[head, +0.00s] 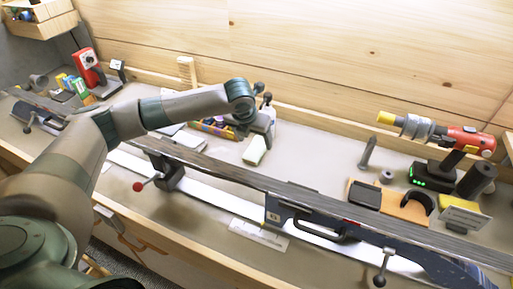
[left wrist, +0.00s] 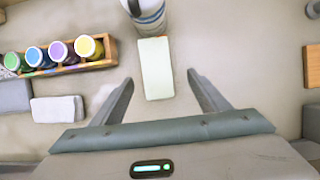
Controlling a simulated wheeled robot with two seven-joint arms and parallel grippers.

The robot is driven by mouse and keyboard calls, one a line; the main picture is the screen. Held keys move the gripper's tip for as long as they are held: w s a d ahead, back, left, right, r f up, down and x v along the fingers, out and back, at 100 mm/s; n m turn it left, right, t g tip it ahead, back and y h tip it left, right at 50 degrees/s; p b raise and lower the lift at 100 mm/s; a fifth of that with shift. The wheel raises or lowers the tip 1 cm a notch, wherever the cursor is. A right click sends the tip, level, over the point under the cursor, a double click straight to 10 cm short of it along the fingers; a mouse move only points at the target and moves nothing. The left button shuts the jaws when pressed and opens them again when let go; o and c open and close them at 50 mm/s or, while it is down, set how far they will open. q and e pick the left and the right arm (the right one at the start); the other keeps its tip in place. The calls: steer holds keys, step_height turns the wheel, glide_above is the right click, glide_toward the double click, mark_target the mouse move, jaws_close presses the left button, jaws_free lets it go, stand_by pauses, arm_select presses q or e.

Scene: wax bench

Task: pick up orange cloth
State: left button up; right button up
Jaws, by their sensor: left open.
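I cannot make out an orange cloth in either view. My left gripper (head: 261,128) hangs over the back of the bench, beyond the long rail. In the left wrist view its two fingers (left wrist: 160,98) are spread apart with nothing held. A pale whitish-green block (left wrist: 155,68) lies on the bench top between and ahead of the fingers. The same block (head: 254,151) shows just below the gripper in the head view. My right gripper is not in view.
A bottle (left wrist: 146,14) stands just beyond the block. A wooden rack (left wrist: 70,67) of coloured jars and a white block (left wrist: 57,109) are to its left. The long dark rail (head: 230,170) crosses the bench. A red-and-yellow tool (head: 465,139) stands at right.

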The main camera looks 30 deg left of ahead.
mark_target(255, 148)
arm_select(q)
steer(key=shift+f, duration=0.1)
stand_by(0.3)
steer(key=shift+w+a+f+p, duration=0.2)
steer(key=shift+f+p, duration=0.35)
steer(key=shift+p, duration=0.05)
steer(key=p+x, duration=0.1)
steer(key=x, duration=0.2)
steer(key=shift+a, duration=0.15)
steer(key=shift+w+f, duration=0.15)
steer(key=shift+f, duration=0.35)
steer(key=c, duration=1.2)
steer(key=shift+r, duration=0.15)
